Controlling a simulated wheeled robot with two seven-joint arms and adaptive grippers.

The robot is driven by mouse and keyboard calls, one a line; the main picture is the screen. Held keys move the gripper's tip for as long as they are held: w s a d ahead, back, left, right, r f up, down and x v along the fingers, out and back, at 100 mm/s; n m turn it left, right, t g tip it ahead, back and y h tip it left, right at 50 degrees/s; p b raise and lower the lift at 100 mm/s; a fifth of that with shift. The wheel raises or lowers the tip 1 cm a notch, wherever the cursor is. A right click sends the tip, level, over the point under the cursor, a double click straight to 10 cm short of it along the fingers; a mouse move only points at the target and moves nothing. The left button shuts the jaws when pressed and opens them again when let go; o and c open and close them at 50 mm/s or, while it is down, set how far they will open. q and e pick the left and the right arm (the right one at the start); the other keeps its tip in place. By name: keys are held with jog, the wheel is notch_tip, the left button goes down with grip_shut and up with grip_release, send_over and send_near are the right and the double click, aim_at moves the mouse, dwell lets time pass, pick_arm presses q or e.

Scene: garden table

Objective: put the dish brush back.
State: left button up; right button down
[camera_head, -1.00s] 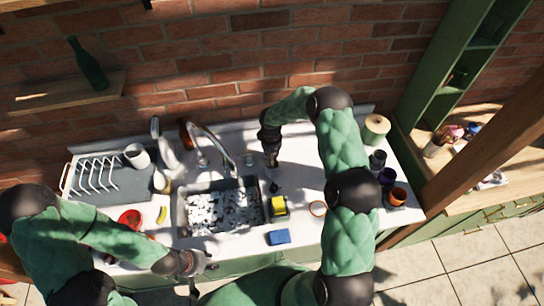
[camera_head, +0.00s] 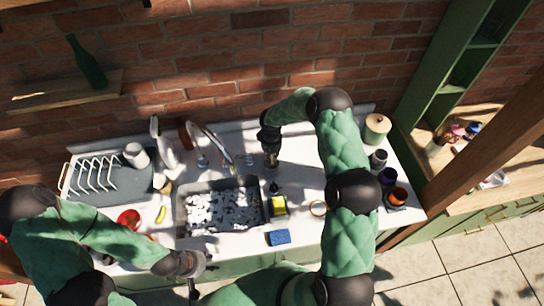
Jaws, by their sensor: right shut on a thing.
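My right gripper (camera_head: 271,160) points down over the counter behind the sink's right back corner, right of the faucet. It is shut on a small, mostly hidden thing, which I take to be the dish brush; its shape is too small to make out. A small dark object (camera_head: 274,187) stands on the counter just in front of that gripper; I cannot tell what it is. My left gripper (camera_head: 202,264) is low at the counter's front edge, left of the blue sponge, and its fingers are too unclear to tell open from shut.
A dish rack (camera_head: 95,174) stands left.

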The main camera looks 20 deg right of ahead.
jog(key=shift+f, duration=0.1)
jog(key=c, duration=1.5)
grip_release()
jog(key=shift+a+r+p, duration=0.1)
jog(key=shift+r+p, duration=1.95)
jog(key=shift+r, duration=3.45)
